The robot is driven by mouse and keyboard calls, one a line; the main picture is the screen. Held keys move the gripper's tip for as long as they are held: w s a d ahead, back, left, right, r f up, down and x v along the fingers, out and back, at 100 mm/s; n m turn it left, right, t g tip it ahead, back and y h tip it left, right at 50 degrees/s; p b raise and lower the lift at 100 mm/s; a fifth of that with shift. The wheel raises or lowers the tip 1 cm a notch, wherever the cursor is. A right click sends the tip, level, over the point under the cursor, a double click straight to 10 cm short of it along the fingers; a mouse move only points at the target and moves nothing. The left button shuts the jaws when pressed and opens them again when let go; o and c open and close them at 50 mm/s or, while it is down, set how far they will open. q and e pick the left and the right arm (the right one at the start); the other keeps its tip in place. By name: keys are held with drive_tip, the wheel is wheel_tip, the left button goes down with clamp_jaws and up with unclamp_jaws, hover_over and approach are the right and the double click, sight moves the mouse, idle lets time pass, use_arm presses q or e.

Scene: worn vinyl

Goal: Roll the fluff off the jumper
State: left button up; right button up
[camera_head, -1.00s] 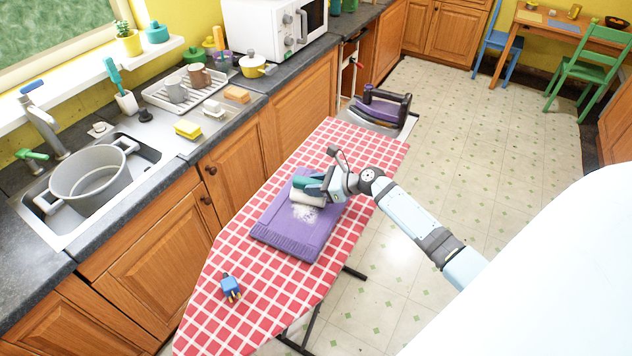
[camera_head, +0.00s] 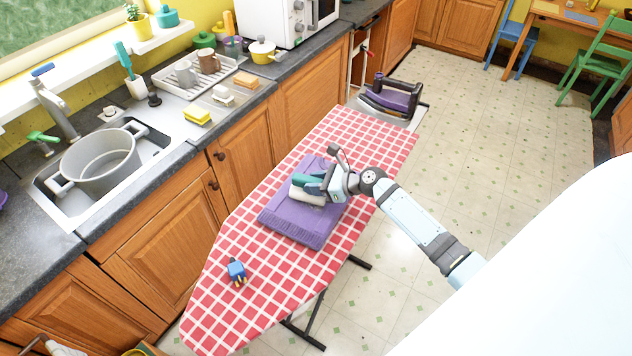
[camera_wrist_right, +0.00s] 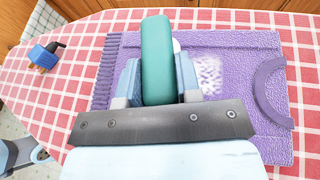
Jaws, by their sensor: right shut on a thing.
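A purple jumper (camera_head: 292,225) lies folded flat on the red-checked ironing board, its ribbed hem nearest. My right gripper (camera_head: 325,186) is shut on the teal handle of a lint roller (camera_head: 307,194) with a white roll, low over the jumper's middle. In the right wrist view the handle of the roller (camera_wrist_right: 157,55) stands between the fingers of my right gripper (camera_wrist_right: 155,88). White fluff (camera_wrist_right: 208,72) shows there on the jumper, right of the handle, towards the curved collar. The roll is mostly hidden, so contact with the cloth is unclear.
The ironing board (camera_head: 225,315) holds a small blue object with yellow prongs (camera_head: 237,271) near its near end. A purple iron (camera_head: 391,95) rests at the far end. The counter with the sink (camera_head: 100,165) runs along the left.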

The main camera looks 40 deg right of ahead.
drive_tip(key=shift+s+a, duration=0.3)
drive_tip(key=shift+a, duration=0.3)
drive_tip(key=shift+s+a, duration=0.25)
drive_tip(key=shift+a, duration=0.4)
drive_tip(key=shift+s+a, duration=0.3)
drive_tip(key=shift+a, duration=0.3)
drive_tip(key=shift+w+d, duration=0.3)
drive_tip(key=shift+d, duration=0.35)
drive_tip(key=shift+w+d, duration=0.3)
drive_tip(key=shift+d, duration=0.4)
drive_tip(key=shift+w+d, duration=0.3)
drive_tip(key=shift+d, duration=0.35)
drive_tip(key=shift+w+d+b, duration=0.15)
drive_tip(key=shift+w+d, duration=0.15)
drive_tip(key=shift+d, duration=0.35)
drive_tip(key=shift+w+d+b, duration=0.1)
drive_tip(key=shift+w+d, duration=0.15)
drive_tip(key=shift+d, duration=0.35)
drive_tip(key=shift+w+d+b, duration=0.15)
drive_tip(key=shift+w+d, duration=0.15)
drive_tip(key=shift+d, duration=0.35)
drive_tip(key=shift+w+d+b, duration=0.1)
drive_tip(key=shift+w+d, duration=0.2)
drive_tip(key=shift+d, duration=0.35)
drive_tip(key=shift+w+d+b, duration=0.15)
drive_tip(key=shift+w+d, duration=0.15)
drive_tip(key=shift+d, duration=0.35)
drive_tip(key=shift+w+d+b, duration=0.1)
drive_tip(key=shift+w+d, duration=0.2)
drive_tip(key=shift+d, duration=0.35)
